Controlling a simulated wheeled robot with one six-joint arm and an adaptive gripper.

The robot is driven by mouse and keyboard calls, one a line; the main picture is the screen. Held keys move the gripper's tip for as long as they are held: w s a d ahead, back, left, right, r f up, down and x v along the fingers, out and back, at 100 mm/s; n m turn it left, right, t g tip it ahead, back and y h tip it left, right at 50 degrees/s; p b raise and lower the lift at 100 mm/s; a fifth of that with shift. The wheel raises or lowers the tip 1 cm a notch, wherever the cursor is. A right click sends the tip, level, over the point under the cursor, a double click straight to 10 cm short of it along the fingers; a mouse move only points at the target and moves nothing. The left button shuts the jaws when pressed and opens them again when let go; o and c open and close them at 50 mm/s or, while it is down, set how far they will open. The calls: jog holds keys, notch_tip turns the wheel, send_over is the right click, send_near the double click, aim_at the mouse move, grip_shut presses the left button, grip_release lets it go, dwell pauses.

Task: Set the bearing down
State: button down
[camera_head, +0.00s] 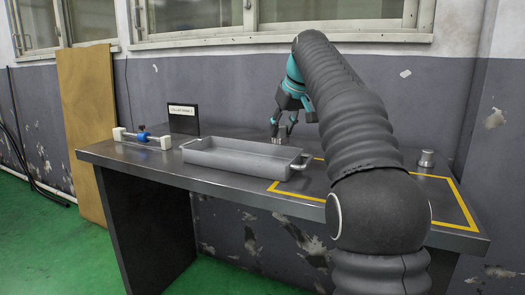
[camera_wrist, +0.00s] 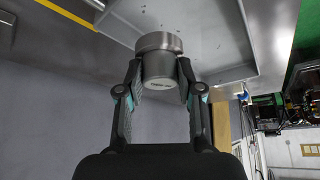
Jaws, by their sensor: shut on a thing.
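The bearing (camera_wrist: 158,62) is a short grey metal cylinder with a wider rim and small lettering on its end. My gripper (camera_wrist: 162,76) is shut on it, with one finger on each side. In the head view my gripper (camera_head: 284,126) hangs over the far side of the table, near the back right part of the grey tray (camera_head: 225,163). The bearing shows small between the fingers there, and its exact height above the table is hard to tell. The tray looks empty in its visible part. My arm hides some of the table.
A second metal cylinder (camera_head: 427,158) stands at the table's right, inside a yellow outline (camera_head: 455,190). A white-and-blue fixture (camera_head: 143,138) and a black sign (camera_head: 184,118) stand left of the tray. The wall is close behind the dark table (camera_head: 150,160).

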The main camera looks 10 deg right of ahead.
jog(key=a+f, duration=0.1)
jog(key=w+a, duration=0.1)
jog(key=w+a+f, duration=0.1)
jog(key=a, duration=0.1)
jog(key=shift+f, duration=0.35)
jog(key=shift+f+b, duration=0.6)
jog(key=shift+f, duration=1.45)
jog(key=shift+f, duration=0.1)
jog(key=c, duration=0.7)
grip_release()
jog(key=shift+c, duration=0.2)
jog(key=p+v, duration=0.1)
jog(key=v, duration=1.1)
jog(key=shift+w+a, duration=0.1)
